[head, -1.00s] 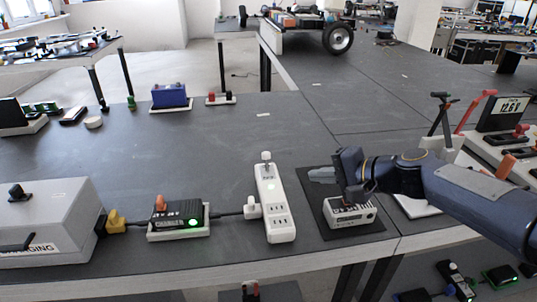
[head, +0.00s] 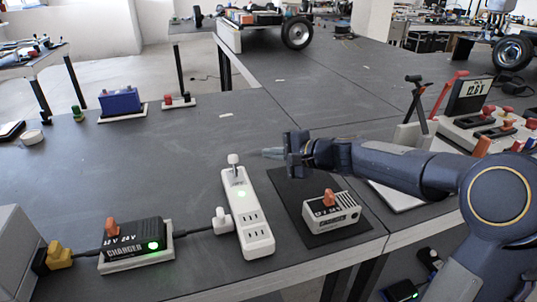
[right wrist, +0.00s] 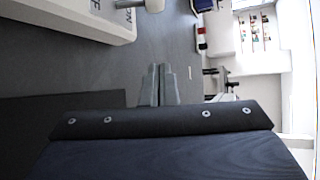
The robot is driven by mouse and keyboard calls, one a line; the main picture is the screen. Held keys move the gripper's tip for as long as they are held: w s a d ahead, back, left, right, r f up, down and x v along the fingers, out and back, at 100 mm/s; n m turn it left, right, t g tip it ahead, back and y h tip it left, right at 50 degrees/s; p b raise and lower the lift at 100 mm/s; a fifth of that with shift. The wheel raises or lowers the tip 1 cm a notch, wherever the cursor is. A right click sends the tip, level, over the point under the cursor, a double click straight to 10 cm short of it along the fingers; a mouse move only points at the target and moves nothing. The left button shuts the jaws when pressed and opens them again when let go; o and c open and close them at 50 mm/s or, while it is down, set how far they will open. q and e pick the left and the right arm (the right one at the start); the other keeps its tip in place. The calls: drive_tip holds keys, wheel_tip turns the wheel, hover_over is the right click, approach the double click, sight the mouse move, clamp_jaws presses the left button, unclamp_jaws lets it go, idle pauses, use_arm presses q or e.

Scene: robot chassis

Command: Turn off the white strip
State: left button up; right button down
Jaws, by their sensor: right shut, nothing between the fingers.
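The white strip (head: 254,228) lies on the dark table with several sockets and a small green light. A white lever switch (head: 233,160) stands up at its far end. My right gripper (head: 270,153) is just right of this lever, pointing left, with slim grey fingers closed together and nothing held. A gap shows between fingertips and lever. In the right wrist view, the closed fingers (right wrist: 158,85) are at the middle, the strip (right wrist: 70,22) is at upper left and the lever knob (right wrist: 154,5) is at the top edge. My left gripper is not in view.
A charger with an orange knob (head: 133,243) and green light is plugged into the strip's left side. A white box with an orange knob (head: 331,215) sits on a black mat right of the strip. A blue box (head: 120,103) stands farther back.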

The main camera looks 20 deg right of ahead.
sight(233, 159)
drive_tip(key=x, duration=0.7)
drive_tip(key=shift+w+a+f, duration=0.15)
drive_tip(key=shift+a, duration=0.05)
drive_tip(key=shift+s+a+r, duration=0.35)
drive_tip(key=shift+s+a, duration=0.2)
drive_tip(key=shift+s, duration=0.15)
drive_tip(key=shift+s+a+r, duration=0.35)
drive_tip(key=shift+s+a, duration=0.25)
drive_tip(key=shift+s, duration=0.15)
